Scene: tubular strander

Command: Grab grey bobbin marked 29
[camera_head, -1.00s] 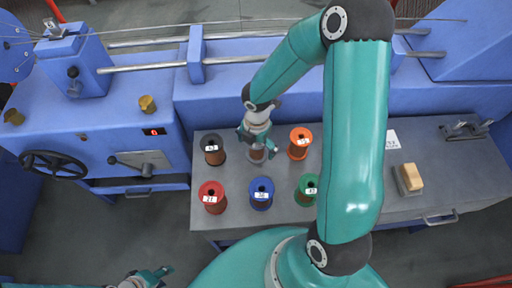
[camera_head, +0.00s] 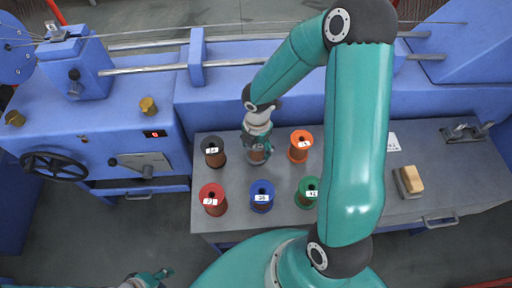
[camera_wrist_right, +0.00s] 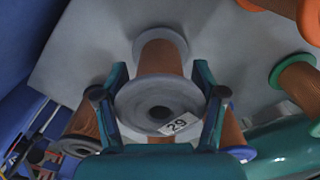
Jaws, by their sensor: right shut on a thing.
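The grey bobbin marked 29 (camera_wrist_right: 148,93) has light grey flanges and a copper-coloured winding. It is in the middle of the right wrist view, with its number label (camera_wrist_right: 179,125) on the near flange. My right gripper (camera_wrist_right: 160,100) is shut on this bobbin, one finger on each side of the near flange. In the head view my right gripper (camera_head: 258,146) points down over the grey bobbin (camera_head: 256,157), hiding much of it, in the back row on the bench. My left gripper (camera_head: 160,273) is low at the bottom left, away from the bench; its jaw opening is unclear.
A black bobbin (camera_head: 213,158) and an orange bobbin (camera_head: 299,152) flank the grey one closely. Red (camera_head: 213,207), blue (camera_head: 262,204) and green (camera_head: 307,198) bobbins stand in front on the grey bench (camera_head: 455,185). A tan block (camera_head: 411,178) lies right; the blue machine (camera_head: 240,98) rises behind.

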